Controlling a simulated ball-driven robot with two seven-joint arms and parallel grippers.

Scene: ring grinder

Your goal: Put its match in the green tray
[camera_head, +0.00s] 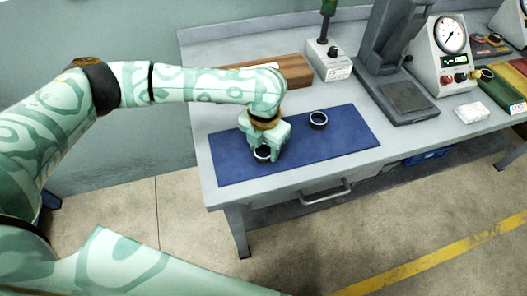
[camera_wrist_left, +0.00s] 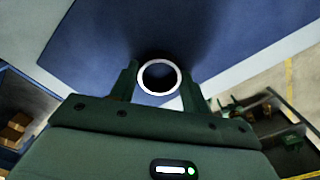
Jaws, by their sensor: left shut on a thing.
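My left gripper (camera_head: 264,146) points down over the left part of the blue mat (camera_head: 235,170) and is shut on a dark ring with a bright rim (camera_head: 262,158). In the left wrist view the ring (camera_wrist_left: 160,93) sits between the two fingers (camera_wrist_left: 159,78). I cannot tell whether it touches the mat. A second dark ring (camera_head: 318,125) lies on the mat to the right, apart from the gripper. A green strip, seemingly the green tray (camera_head: 497,103), shows at the far right of the bench, partly cut off. My right gripper is not in view.
A grey press (camera_head: 400,95) stands behind the mat's right end, with a dial gauge box (camera_head: 447,60) beside it. A switch box (camera_head: 328,62) and a wooden block (camera_head: 294,70) are at the back. A small white block (camera_head: 471,112) lies near the green strip. The mat's right part is clear.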

